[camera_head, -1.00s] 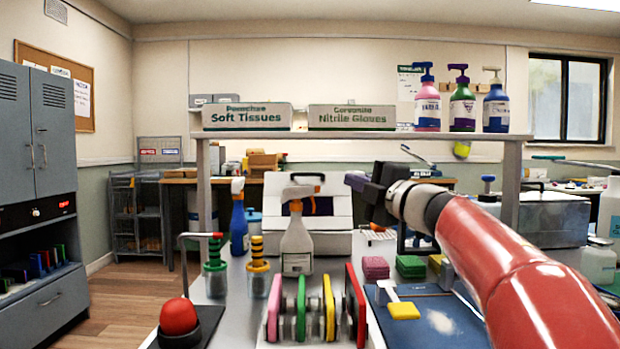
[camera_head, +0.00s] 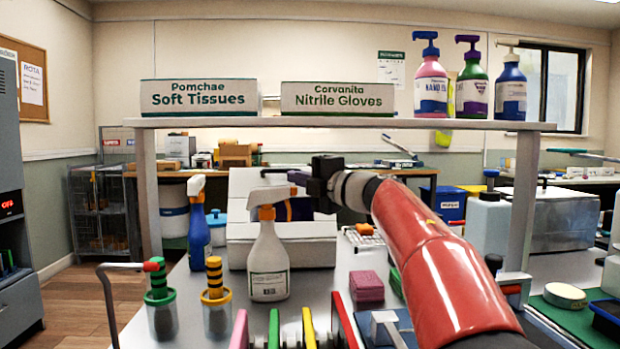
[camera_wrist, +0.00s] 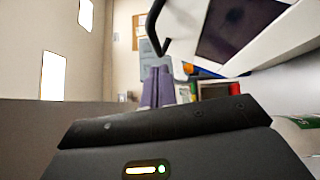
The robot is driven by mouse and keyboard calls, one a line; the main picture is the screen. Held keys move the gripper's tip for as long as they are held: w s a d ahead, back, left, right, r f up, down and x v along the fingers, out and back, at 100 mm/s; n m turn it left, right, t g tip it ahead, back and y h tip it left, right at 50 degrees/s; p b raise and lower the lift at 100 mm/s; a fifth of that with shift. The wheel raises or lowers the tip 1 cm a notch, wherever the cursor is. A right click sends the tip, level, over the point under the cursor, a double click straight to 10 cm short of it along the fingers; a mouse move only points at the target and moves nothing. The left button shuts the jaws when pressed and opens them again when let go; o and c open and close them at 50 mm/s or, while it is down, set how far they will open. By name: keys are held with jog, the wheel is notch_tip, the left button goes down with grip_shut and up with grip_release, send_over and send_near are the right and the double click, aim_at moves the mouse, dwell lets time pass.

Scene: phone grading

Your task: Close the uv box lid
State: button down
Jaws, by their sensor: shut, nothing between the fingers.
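The UV box (camera_head: 315,252) is a white box on the bench, partly hidden behind a spray bottle. Its white lid (camera_head: 243,188) stands raised at the back, with a dark handle at its top edge. My gripper (camera_head: 296,178) is shut and empty, in front of or beside the lid's upper right part; the exact gap cannot be told. In the wrist view the purple fingers (camera_wrist: 157,87) are together. The lid (camera_wrist: 270,50) shows there at upper right, with a dark panel and black handle, apart from the fingers.
A white spray bottle (camera_head: 268,260) stands before the box, and a blue one (camera_head: 198,225) to its left. An overhead shelf (camera_head: 340,123) carries tissue and glove boxes and pump bottles. Coloured holders (camera_head: 290,330) and pink pads (camera_head: 366,287) are nearer.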

aim_at(273, 171)
jog(key=shift+p+x, duration=0.3)
jog(key=shift+x, duration=1.85)
jog(key=shift+w+r, duration=0.1)
